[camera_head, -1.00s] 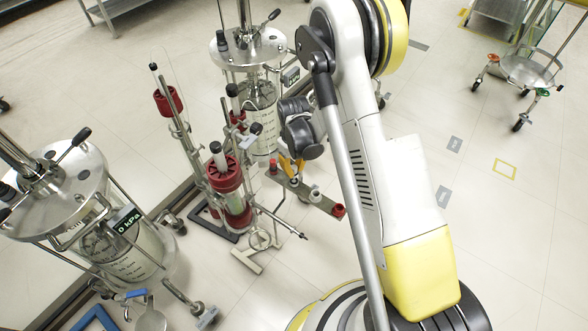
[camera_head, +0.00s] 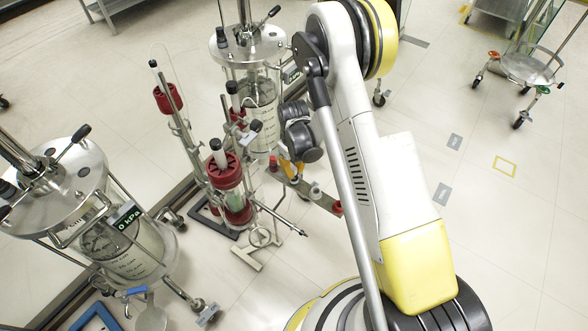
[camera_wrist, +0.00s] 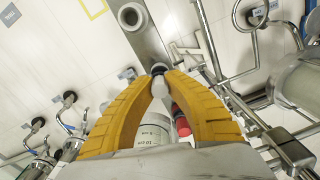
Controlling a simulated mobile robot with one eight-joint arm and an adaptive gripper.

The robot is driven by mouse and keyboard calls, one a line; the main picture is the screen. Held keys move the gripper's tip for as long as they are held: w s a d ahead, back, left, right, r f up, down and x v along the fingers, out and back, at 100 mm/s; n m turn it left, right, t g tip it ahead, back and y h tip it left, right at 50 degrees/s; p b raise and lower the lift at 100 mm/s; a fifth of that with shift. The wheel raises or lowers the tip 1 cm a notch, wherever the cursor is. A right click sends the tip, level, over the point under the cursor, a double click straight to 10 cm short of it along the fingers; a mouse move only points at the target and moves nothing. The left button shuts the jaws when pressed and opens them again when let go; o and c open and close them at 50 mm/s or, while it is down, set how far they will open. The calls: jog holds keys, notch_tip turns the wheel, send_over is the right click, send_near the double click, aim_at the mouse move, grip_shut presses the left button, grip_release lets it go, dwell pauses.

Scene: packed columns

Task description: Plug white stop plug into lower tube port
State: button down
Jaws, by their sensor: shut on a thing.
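My gripper (camera_wrist: 160,80) shows in the wrist view, its two yellow fingers closed together at the tips. A small pale piece with a dark end, which looks like the white stop plug (camera_wrist: 158,69), is pinched there. In the head view my gripper (camera_head: 291,168) is partly hidden by my wrist, beside a flat metal holder bar (camera_head: 322,200). The column (camera_head: 226,175) with red collars stands left of it. I cannot make out the lower tube port for certain.
The holder bar carries a pale cap (camera_head: 315,190) and a red cap (camera_head: 338,208). Large metal-lidded vessels stand at the left (camera_head: 65,185) and behind (camera_head: 250,45). Thin rods and clamps (camera_head: 262,237) stick out low by the column.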

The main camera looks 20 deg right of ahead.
aim_at(294, 168)
jog(key=shift+f, duration=0.5)
jog(key=c, duration=1.4)
grip_release()
jog(key=shift+r, duration=0.1)
notch_tip(294, 168, up, 12)
jog(key=shift+f, duration=0.1)
jog(key=shift+w, duration=0.1)
